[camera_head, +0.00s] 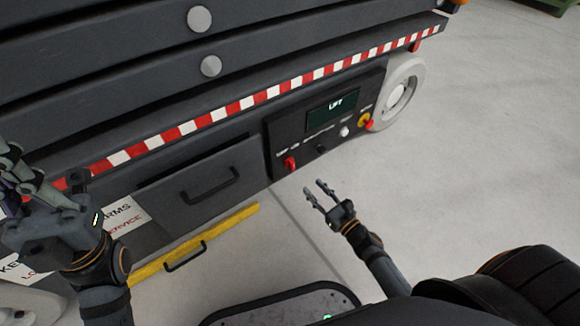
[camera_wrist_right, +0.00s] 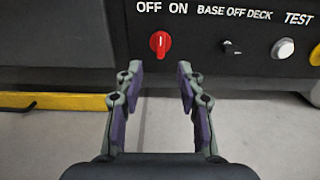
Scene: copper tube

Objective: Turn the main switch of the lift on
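The red main switch (camera_head: 290,163) is at the lower left of the lift's dark control panel (camera_head: 288,130). In the right wrist view the red switch (camera_wrist_right: 160,43) sits below the words OFF and ON, its handle close to upright. My right gripper (camera_head: 319,191) is open and empty, in front of and below the panel, apart from the switch. In the right wrist view its two fingers (camera_wrist_right: 159,80) stand apart with the switch beyond and between them. My left gripper (camera_head: 40,170) is at the left edge near the lift's side; its fingertips are partly cut off.
A black selector (camera_wrist_right: 231,48) marked BASE OFF DECK and a white TEST button (camera_wrist_right: 283,49) are right of the switch. A yellow and red stop button (camera_head: 365,120) is farther right. A drawer (camera_head: 205,185) with a handle is left of the panel. The floor in front is clear.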

